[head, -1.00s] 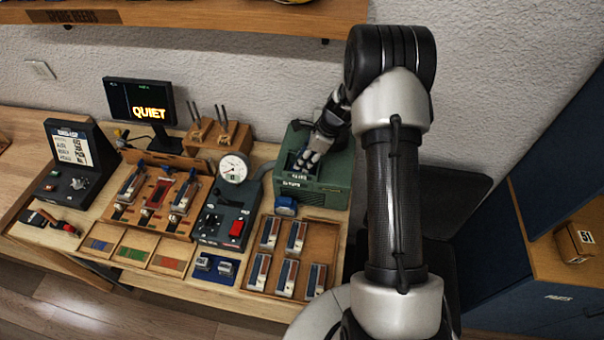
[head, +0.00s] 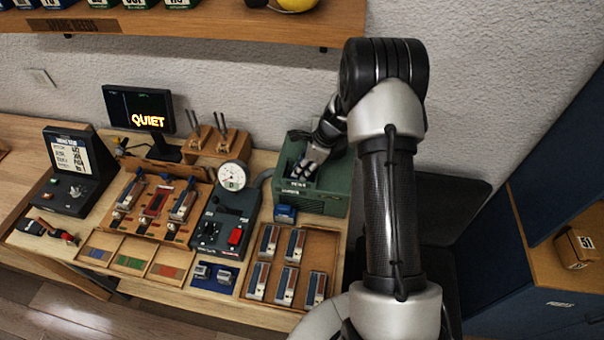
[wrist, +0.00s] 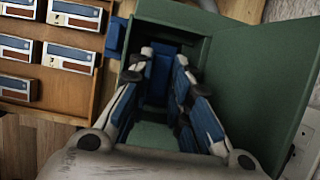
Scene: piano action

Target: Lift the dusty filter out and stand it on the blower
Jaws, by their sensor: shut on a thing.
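The blower is a green box (head: 325,202) at the back right of the bench, open on top. My gripper (head: 305,172) reaches down into its opening. In the wrist view my gripper (wrist: 162,72) is shut on a narrow blue piece (wrist: 160,78), which looks like the filter, between its fingertips inside the green housing (wrist: 240,75). The piece's lower part is hidden in the slot, and dust on it cannot be made out. In the head view my fingers and the housing hide it.
A small blue block (head: 285,213) stands beside the blower's front left corner. A wooden tray (head: 318,245) with several blue-and-white pieces lies in front. A dark unit with a round gauge (head: 232,176) stands to the left. A shelf (head: 200,28) runs above.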

